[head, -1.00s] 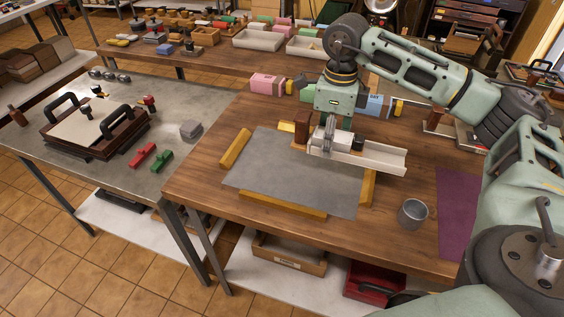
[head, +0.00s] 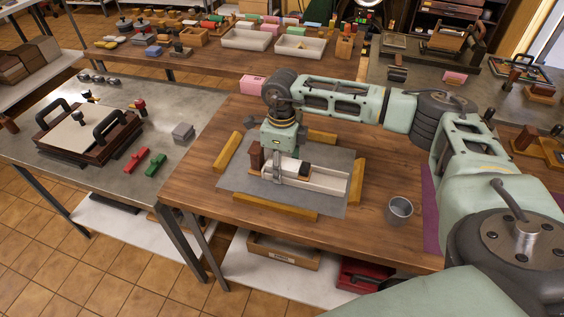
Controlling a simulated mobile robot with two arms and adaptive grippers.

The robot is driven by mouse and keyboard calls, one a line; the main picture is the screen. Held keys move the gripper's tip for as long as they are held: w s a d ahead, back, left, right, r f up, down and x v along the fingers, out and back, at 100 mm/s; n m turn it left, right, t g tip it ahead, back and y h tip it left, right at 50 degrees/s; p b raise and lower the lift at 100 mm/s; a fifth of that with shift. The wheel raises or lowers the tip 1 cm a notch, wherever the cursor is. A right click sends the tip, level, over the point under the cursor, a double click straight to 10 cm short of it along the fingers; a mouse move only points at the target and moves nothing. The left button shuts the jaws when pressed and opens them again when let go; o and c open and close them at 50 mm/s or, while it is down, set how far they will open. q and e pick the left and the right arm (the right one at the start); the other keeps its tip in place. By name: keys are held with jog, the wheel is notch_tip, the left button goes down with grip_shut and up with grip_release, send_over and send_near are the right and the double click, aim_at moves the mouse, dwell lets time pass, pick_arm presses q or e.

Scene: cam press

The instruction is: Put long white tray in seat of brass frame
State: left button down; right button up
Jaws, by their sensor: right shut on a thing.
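The long white tray (head: 325,182) is in the middle right of the head view, over the grey sheet between the brass bars. My right gripper (head: 278,174) is shut on it near its left end, fingers pointing down. Whether the tray touches the sheet or hangs just above it, I cannot tell. The brass frame shows as separate yellow bars: a front bar (head: 275,206), a left bar (head: 228,153) and a right bar (head: 356,182). The tray's right end is close to the right bar. My left gripper is not in view.
A brown wooden block (head: 256,159) stands at the tray's left end. A metal cup (head: 399,210) stands right of the frame, near a purple mat (head: 431,215). A pink box (head: 252,86) is behind. The wooden table's front left (head: 190,190) is clear.

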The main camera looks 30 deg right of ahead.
jog(key=shift+f, duration=0.15)
jog(key=o, duration=1.4)
jog(key=shift+r+b, duration=1.55)
jog(key=shift+r, duration=4.65)
